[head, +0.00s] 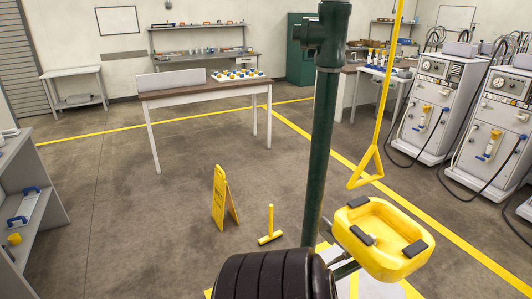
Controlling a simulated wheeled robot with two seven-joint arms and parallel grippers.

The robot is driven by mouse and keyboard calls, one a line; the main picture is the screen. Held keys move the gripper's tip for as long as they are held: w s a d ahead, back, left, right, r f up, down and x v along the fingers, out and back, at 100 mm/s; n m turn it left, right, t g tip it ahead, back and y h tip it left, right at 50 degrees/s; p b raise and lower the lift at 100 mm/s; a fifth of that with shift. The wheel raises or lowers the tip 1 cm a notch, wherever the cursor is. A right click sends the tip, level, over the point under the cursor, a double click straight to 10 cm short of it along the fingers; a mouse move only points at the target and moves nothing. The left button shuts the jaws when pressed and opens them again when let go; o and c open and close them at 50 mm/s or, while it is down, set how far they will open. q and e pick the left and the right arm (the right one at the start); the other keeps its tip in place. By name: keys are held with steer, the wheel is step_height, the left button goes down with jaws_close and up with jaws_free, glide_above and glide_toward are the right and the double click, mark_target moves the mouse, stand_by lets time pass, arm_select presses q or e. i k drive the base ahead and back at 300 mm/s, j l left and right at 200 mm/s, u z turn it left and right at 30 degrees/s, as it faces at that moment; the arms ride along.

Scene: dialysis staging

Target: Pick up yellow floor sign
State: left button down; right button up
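The yellow floor sign (222,200) stands upright on the grey floor, left of the middle of the head view. It is a folding A-shape with dark lettering on its front panel, too small to read. Nothing touches it, and open floor surrounds it.
A green post (324,150) with a yellow basin (402,257) stands right of the sign. A small yellow T-shaped piece (270,227) is on the floor between. A table (185,90) stands behind; a grey shelf (38,222) is left. Dialysis machines (430,100) line the right.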

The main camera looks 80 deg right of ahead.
mark_target(222, 194)
steer(key=i+l+z, duration=0.45)
steer(key=i+z, duration=0.45)
steer(key=i, duration=0.15)
steer(key=i+z, duration=0.5)
steer(key=i+j+z, duration=0.45)
steer(key=i+l+z, duration=0.35)
steer(key=i, duration=0.4)
steer(key=i+z, duration=0.3)
steer(key=i, duration=0.5)
